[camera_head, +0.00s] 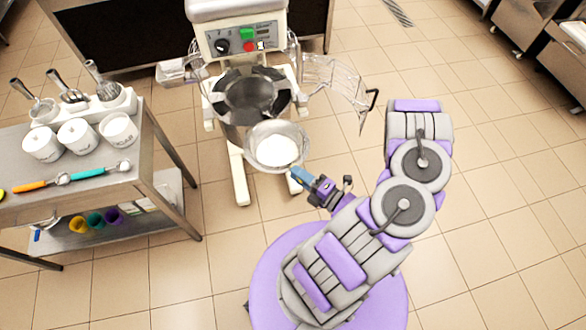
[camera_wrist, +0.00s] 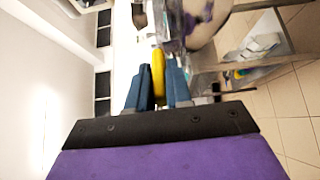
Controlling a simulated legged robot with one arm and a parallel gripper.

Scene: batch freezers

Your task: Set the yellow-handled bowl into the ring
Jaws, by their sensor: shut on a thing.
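My gripper (camera_head: 300,177) is shut on the bowl's yellow handle, which shows between the blue fingers (camera_wrist: 160,92) in the wrist view, at the yellow handle (camera_wrist: 158,72). A round, see-through or shiny bowl (camera_head: 299,136) with white contents is just beyond my fingertips in the head view. It is in front of the machine's steel bowl (camera_head: 250,94), and its far rim overlaps that bowl in the picture. I cannot tell whether they touch. My fingers hide the handle in the head view. I cannot single out the ring clearly.
The machine (camera_head: 240,38) has a control panel and a clear guard (camera_head: 335,85) swung out to the right. A steel table (camera_head: 150,160) at left holds white tubs (camera_head: 78,137), scoops and coloured-handled tools. The tiled floor at right is clear.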

